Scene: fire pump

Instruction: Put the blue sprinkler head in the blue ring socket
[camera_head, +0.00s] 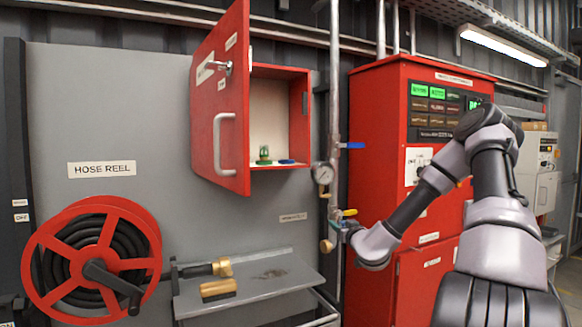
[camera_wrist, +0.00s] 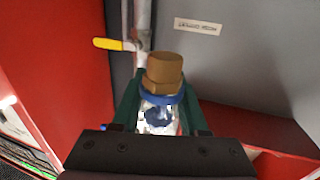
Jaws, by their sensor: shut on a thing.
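My gripper (camera_wrist: 162,118) is shut on the blue sprinkler head (camera_wrist: 160,97), which has a brown-gold end, a blue collar and a pale silvery body between the dark green fingers. In the head view, its brown-gold end (camera_head: 326,246) shows beside my gripper (camera_head: 338,232), in front of the vertical pipe. The blue ring socket (camera_head: 287,161) appears as a small blue disc on the floor of the open red wall box (camera_head: 298,120), up and left of my gripper. A green sprinkler head (camera_head: 264,153) stands left of it. Fine detail of the ring is too small to tell.
The box door (camera_head: 219,100) stands open to the left. A pipe with a gauge (camera_head: 324,174) and a blue lever (camera_head: 351,145) runs right of the box. A yellow lever (camera_wrist: 112,44) is close to my gripper. A grey shelf (camera_head: 270,287) holds a brush and nozzle below.

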